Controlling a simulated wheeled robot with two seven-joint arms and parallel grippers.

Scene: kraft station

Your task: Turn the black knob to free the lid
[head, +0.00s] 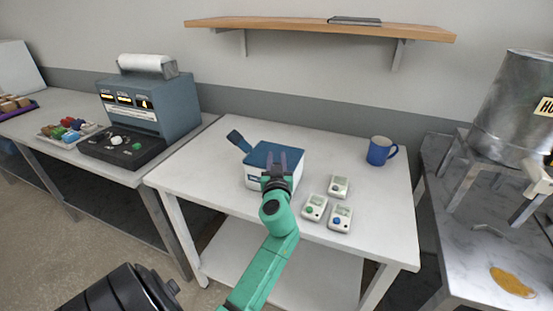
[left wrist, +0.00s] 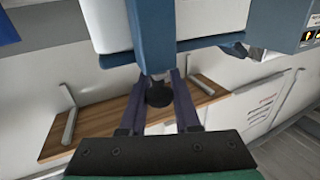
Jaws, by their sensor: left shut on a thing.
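A white box with a blue lid (head: 262,152) stands on the white table, and a dark blue flap (head: 238,140) sticks out at its left. My left gripper (head: 276,166) reaches the front of the box. In the left wrist view the round black knob (left wrist: 158,95) sits between the two dark fingers of my left gripper (left wrist: 160,92), at the edge of the box's blue part (left wrist: 150,40). The fingers are shut on the knob. In the head view the gripper hides the knob. The lid looks seated on the box. My right gripper is not in view.
Several small white devices with buttons (head: 340,217) lie right of the box. A blue mug (head: 380,152) stands at the table's back right. A wooden shelf (head: 310,27) hangs above. A blue-grey machine (head: 150,105) stands left, a metal pot (head: 515,105) right. The front left tabletop (head: 190,180) is clear.

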